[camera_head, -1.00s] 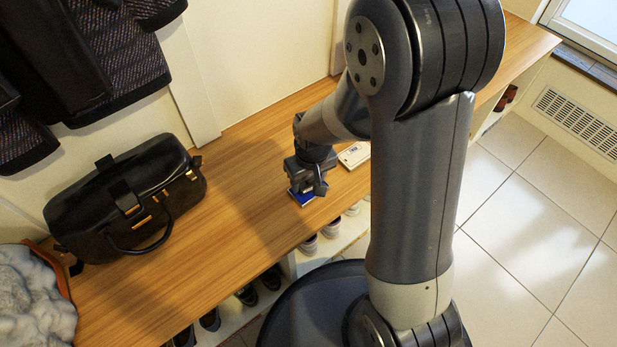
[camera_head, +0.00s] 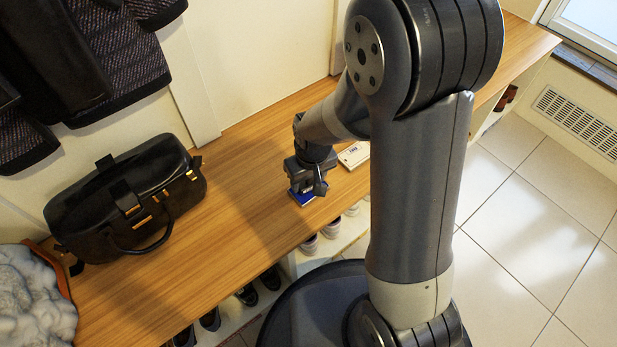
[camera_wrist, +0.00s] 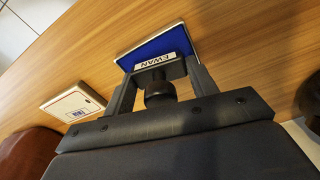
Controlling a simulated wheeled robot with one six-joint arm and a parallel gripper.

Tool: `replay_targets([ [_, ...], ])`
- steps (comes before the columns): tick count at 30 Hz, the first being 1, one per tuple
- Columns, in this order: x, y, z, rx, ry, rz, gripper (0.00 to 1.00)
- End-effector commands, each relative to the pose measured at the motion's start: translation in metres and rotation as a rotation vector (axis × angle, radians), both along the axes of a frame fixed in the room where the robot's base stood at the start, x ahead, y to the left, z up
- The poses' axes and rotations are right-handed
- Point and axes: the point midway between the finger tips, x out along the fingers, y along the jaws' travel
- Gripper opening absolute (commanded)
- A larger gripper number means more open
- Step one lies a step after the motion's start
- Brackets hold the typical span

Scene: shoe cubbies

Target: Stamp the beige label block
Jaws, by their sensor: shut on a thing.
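My gripper (camera_head: 306,186) points down over the bench and is shut on a stamp. In the wrist view the stamp (camera_wrist: 159,92) has a dark round knob between my fingers and a white lettered strip on its base. A blue ink pad (camera_wrist: 166,42) with a pale rim lies directly under the stamp. The pad also shows below my gripper in the head view (camera_head: 304,200). I cannot tell whether the stamp's face touches it. The beige label block (camera_wrist: 74,101) lies flat to the left in the wrist view. In the head view the block (camera_head: 352,155) is right of my gripper, partly hidden by my arm.
The wooden bench (camera_head: 235,215) has free room left of my gripper. A black handbag (camera_head: 125,200) stands further left, beside a grey fluffy item (camera_head: 35,295). Shoes (camera_head: 310,243) sit in cubbies below the front edge. A reddish-brown object (camera_wrist: 25,155) is at the wrist view's left.

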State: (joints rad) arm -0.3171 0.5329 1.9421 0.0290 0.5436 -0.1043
Motion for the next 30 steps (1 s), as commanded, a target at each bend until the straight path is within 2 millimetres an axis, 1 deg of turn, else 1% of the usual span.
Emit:
replay_targets([
  [24,0.0,0.0,0.065,0.0,0.001,0.0,0.4],
  [27,0.0,0.0,0.07,0.0,0.001,0.0,0.4],
  [30,0.0,0.0,0.07,0.0,0.001,0.0,0.4],
])
